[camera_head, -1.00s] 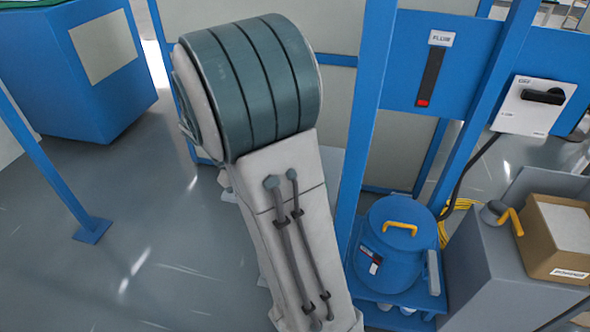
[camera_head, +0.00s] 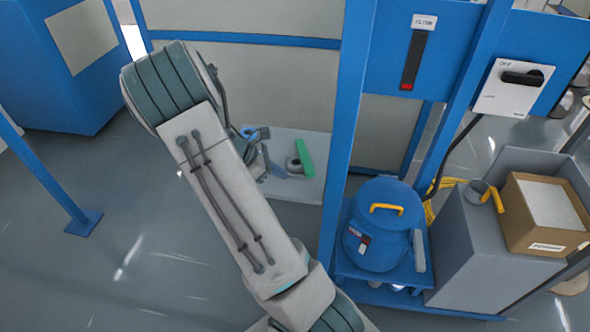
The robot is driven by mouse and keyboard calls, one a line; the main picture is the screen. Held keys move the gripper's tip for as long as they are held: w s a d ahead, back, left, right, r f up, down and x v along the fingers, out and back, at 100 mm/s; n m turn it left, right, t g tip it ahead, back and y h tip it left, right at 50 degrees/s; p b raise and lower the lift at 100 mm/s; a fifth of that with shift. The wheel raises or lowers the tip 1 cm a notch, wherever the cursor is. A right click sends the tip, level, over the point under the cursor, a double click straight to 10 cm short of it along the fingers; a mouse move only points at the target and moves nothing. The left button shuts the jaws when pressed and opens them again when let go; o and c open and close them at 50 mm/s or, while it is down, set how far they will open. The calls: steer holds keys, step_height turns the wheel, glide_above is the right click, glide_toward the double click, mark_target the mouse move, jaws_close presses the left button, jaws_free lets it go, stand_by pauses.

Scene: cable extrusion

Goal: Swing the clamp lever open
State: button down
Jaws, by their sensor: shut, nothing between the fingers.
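A blue drum (camera_head: 384,228) with a yellow handle (camera_head: 386,208) on its lid stands on a blue shelf right of centre. A grey lever (camera_head: 419,251) hangs upright against its right side; it looks like the clamp lever, but I cannot be sure. My gripper (camera_head: 264,163) seems to show only in part beyond my arm, small and shut, with nothing seen in it. It is left of the drum, well apart from it, over or near a low white surface (camera_head: 293,190). My upper arm hides the rest of the wrist.
A blue post (camera_head: 348,130) stands between my arm and the drum. A green block (camera_head: 304,158) lies on the white surface. A switch box (camera_head: 513,88) hangs above.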

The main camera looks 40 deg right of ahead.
mark_target(305, 158)
steer(key=shift+s+d+f+p, duration=0.1)
steer(key=shift+s+d, duration=0.25)
steer(key=shift+d, duration=0.35)
steer(key=shift+s+d+f+p, duration=0.15)
steer(key=shift+s+d, duration=0.2)
steer(key=shift+d, duration=0.4)
steer(key=shift+s+d+f+p, duration=0.1)
steer(key=shift+s+d, duration=0.25)
steer(key=shift+d, duration=0.35)
